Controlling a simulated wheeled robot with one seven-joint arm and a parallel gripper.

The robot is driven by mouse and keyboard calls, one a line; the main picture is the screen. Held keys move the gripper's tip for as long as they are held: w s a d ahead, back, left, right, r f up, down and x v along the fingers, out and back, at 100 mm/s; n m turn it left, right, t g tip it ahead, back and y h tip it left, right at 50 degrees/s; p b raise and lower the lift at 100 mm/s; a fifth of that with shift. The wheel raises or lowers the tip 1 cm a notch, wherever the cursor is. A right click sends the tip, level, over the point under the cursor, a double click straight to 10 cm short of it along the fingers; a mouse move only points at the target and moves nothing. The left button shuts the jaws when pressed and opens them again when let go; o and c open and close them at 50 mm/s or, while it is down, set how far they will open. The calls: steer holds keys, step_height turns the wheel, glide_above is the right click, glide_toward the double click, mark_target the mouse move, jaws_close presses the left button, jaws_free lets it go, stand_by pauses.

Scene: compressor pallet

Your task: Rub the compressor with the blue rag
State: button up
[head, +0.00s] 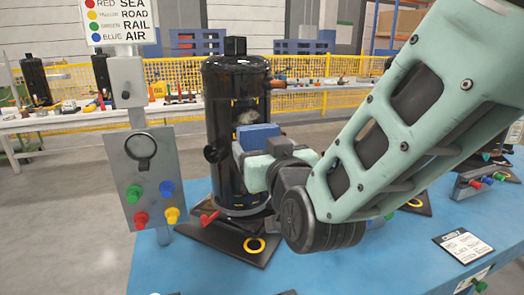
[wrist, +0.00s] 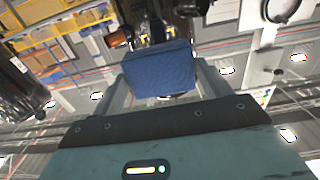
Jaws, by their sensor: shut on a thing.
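The compressor (head: 222,110) is a tall, glossy black cylinder standing upright on a dark base plate on the blue table. My gripper (head: 258,138) is in front of its right side at about mid-height. It is shut on the blue rag (head: 262,130), which looks like a folded block. In the wrist view the blue rag (wrist: 160,72) sits between the two fingers. The rag overlaps the compressor in the head view; I cannot tell whether they touch. My arm hides part of the table to the right.
A grey post with a button panel (head: 146,180) stands left of the compressor, close to it. A red lever (head: 209,218) and a yellow ring (head: 255,245) are at the base. A white card (head: 462,246) lies on the blue table (head: 370,265) at right.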

steer(key=shift+x, duration=2.85)
steer(key=shift+x, duration=0.95)
steer(key=shift+r+p, duration=1.3)
steer(key=shift+r, duration=0.7)
steer(key=shift+w+f+b, duration=0.15)
steer(key=shift+f+b, duration=1.7)
steer(key=shift+f, duration=0.3)
steer(key=shift+c, duration=0.4)
steer(key=shift+d, duration=0.1)
steer(key=shift+v, duration=2.95)
